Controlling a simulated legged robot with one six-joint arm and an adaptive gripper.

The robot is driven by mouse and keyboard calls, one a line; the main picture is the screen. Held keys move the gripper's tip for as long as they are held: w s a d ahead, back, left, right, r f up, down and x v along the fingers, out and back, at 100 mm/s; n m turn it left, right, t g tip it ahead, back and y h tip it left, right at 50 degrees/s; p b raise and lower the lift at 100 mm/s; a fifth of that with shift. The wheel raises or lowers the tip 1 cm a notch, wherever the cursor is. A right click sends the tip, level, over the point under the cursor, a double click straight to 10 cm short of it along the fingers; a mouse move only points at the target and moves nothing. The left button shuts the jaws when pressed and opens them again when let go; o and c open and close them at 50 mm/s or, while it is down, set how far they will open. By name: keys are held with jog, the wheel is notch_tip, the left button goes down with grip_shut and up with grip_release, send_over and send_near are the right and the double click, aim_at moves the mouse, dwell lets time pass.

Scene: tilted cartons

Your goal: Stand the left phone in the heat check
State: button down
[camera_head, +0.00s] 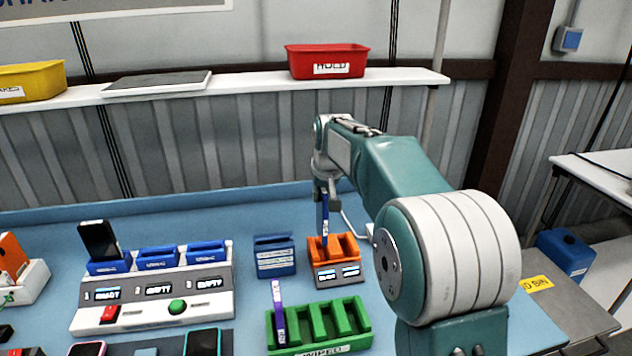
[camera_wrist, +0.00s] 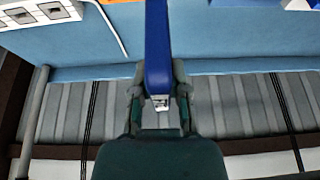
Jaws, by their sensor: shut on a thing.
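A slim blue phone (camera_head: 325,222) is upright and edge-on in the head view. My gripper (camera_head: 326,192) is shut on its upper part. The phone's lower end is at the left slot of an orange two-slot stand (camera_head: 336,270) with two small lit displays; I cannot tell how deep it sits or whether it touches the bottom. In the wrist view the blue phone (camera_wrist: 157,45) runs up from between my gripper's fingers (camera_wrist: 160,98), and its far end is cut off by the frame. The stand's wording is too small to read.
A green rack (camera_head: 318,328) with a purple phone (camera_head: 279,322) is in front. A blue box (camera_head: 274,257) stands close left of the orange stand. A white charger station (camera_head: 155,300) holds a black phone (camera_head: 99,240). Phones lie at the front edge. A shelf with a red bin (camera_head: 326,60) is behind.

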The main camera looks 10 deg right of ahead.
aim_at(321, 218)
jog(key=shift+w+d, duration=0.15)
jog(key=shift+w, duration=0.3)
jog(key=shift+f, duration=1.95)
jog(key=shift+a+f, duration=0.2)
jog(key=shift+f, duration=1.5)
jog(key=shift+f, duration=0.25)
jog(key=c, duration=0.5)
grip_release()
jog(key=shift+c, duration=0.2)
